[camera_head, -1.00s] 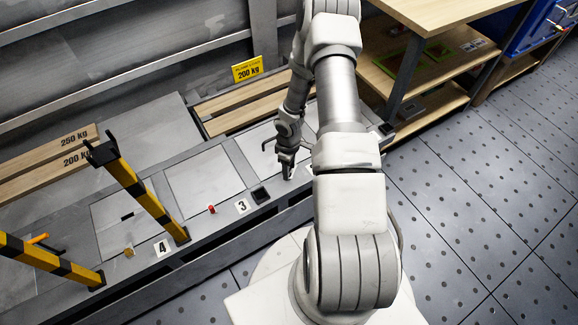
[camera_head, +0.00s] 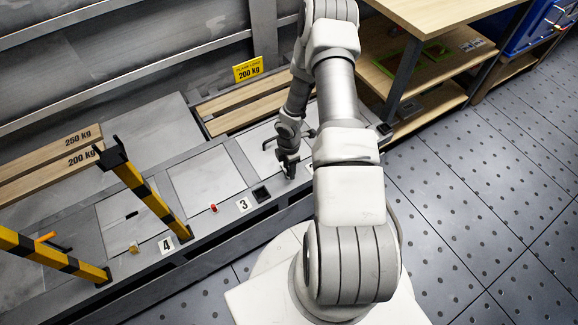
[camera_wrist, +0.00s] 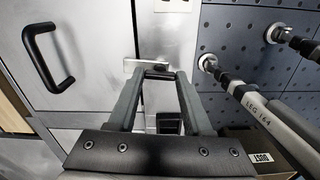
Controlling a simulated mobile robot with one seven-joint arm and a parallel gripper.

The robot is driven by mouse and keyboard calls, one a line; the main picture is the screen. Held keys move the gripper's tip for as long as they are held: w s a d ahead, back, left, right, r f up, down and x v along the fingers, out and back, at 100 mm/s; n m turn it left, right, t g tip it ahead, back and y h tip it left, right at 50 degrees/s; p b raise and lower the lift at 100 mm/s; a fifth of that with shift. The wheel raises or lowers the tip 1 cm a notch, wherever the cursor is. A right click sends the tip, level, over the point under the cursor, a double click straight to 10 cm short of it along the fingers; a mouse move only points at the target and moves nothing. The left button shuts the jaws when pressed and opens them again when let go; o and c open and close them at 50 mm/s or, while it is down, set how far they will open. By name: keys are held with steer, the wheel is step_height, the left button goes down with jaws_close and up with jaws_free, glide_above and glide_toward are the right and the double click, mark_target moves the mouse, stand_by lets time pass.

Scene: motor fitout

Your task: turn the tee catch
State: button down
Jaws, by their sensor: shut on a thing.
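In the wrist view, the tee catch (camera_wrist: 132,65) shows as a small pale metal piece at the edge of a grey panel door (camera_wrist: 95,50). My gripper (camera_wrist: 158,76) is shut on it at the fingertips. The fingers hide part of the catch, so its exact angle is hard to tell. In the head view, my gripper (camera_head: 289,171) points down at the front edge of the grey panel row, and the catch is hidden there.
A black bar handle (camera_wrist: 48,57) stands out on the door at the left of the wrist view. Grey poles (camera_wrist: 262,112) and a dark box marked DUST (camera_wrist: 262,158) are at the right. Yellow-black posts (camera_head: 150,197) stand at the left of the head view.

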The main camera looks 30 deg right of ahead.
steer(key=shift+n, duration=0.7)
steer(key=shift+c, duration=1.6)
jaws_free()
step_height(320, 180, up, 18)
steer(key=p, duration=0.5)
steer(key=shift+f+p, duration=0.25)
steer(key=shift+p, duration=0.1)
